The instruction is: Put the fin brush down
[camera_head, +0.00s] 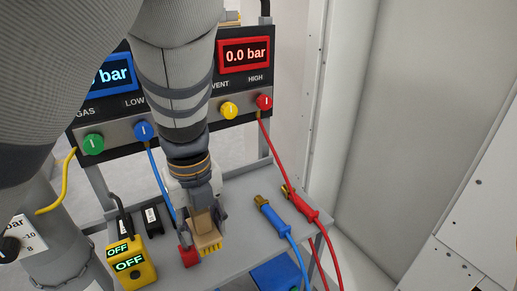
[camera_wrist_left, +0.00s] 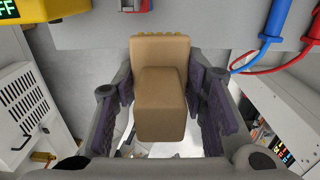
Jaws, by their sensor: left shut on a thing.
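The fin brush (camera_head: 206,232) is a tan block with short yellow bristles along one edge. My left gripper (camera_head: 204,214) is shut on it, and the bristles point down toward the grey shelf (camera_head: 242,222). In the left wrist view the brush (camera_wrist_left: 160,102) sits between the two dark finger pads of my left gripper (camera_wrist_left: 161,112), its bristle edge at the far side. I cannot tell whether the bristles touch the shelf. My right gripper is not in view.
A small red block (camera_head: 188,257) is just left of the brush. A yellow device (camera_head: 132,264) reading OFF stands further left. Blue (camera_head: 272,217) and red (camera_head: 300,205) hose ends lie to the right. The gauge panel (camera_head: 180,128) stands behind. Some bare shelf shows between brush and hoses.

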